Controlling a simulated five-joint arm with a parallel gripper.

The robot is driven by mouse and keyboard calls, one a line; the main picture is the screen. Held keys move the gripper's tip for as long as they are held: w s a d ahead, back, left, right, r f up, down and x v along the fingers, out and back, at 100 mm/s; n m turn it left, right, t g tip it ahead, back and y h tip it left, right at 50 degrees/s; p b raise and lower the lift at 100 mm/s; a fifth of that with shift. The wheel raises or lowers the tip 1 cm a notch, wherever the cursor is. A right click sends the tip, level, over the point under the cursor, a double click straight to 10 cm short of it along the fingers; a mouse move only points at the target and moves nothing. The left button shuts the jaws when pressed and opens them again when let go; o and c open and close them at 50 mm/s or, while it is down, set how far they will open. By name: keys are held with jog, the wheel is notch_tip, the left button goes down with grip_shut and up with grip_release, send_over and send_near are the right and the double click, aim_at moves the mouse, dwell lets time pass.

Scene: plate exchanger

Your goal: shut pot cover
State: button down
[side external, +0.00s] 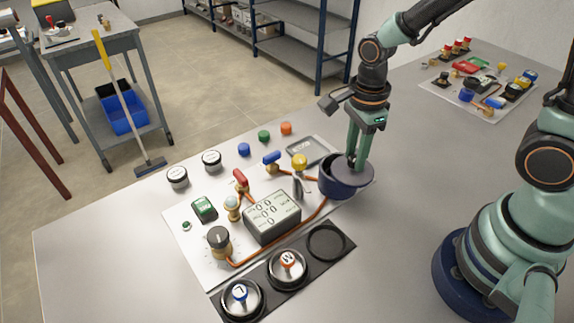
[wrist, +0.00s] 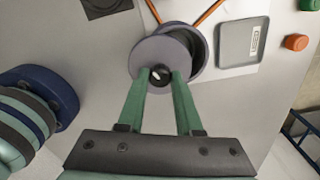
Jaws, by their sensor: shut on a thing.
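The pot (side external: 334,186) is a dark blue round vessel at the right end of the white board. Its grey disc cover (side external: 353,174) is over the pot's near right side, offset, so part of the dark opening shows. In the wrist view the cover (wrist: 150,55) lies left of the pot's centre, and the pot's inside (wrist: 193,42) shows as a crescent on the right. My gripper (side external: 354,163) points down with its green fingers shut on the cover's small dark knob (wrist: 160,76). I cannot tell whether the cover touches the pot's rim.
A grey tray (side external: 311,150) sits behind the pot. A yellow-topped valve (side external: 299,168) and a display box (side external: 272,217) stand to its left. A black mat (side external: 325,243) with round places lies in front.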

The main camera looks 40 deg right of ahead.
aim_at(340, 162)
jog(key=w+m, duration=0.1)
jog(key=m, duration=0.2)
jog(key=shift+w+a, duration=0.3)
jog(key=shift+w, duration=0.05)
jog(key=shift+w+m, duration=0.55)
jog(key=shift+m, duration=0.75)
jog(key=shift+w, duration=0.1)
jog(key=c, duration=0.6)
grip_release()
jog(key=shift+r, duration=0.15)
notch_tip(340, 162, up, 12)
jog(key=shift+f, duration=0.1)
